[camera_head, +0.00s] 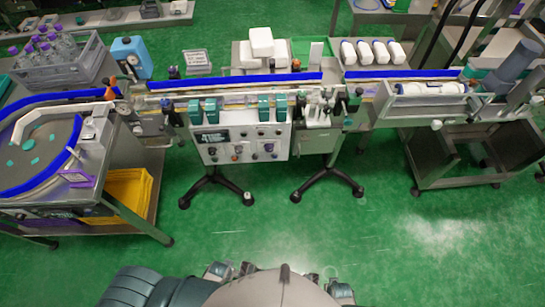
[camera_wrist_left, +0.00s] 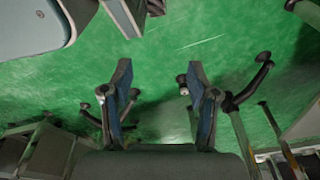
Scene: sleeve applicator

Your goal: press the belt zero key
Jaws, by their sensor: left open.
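A white control panel (camera_head: 240,143) hangs on the front of the conveyor in the head view. The labels are too small to read, so I cannot tell which is the belt zero key. In the left wrist view my left gripper (camera_wrist_left: 158,75) is open, its two blue-grey fingers apart with nothing between them. Green floor shows beyond it. The left gripper is not visible near the panel in the head view. My right gripper is in neither view.
The conveyor with blue rails (camera_head: 235,79) runs across the scene. Black stand feet (camera_head: 215,187) spread on the floor below it. A round turntable (camera_head: 35,150) and a yellow crate (camera_head: 128,190) are at left, a steel cart (camera_head: 470,150) at right. Green floor in front is clear.

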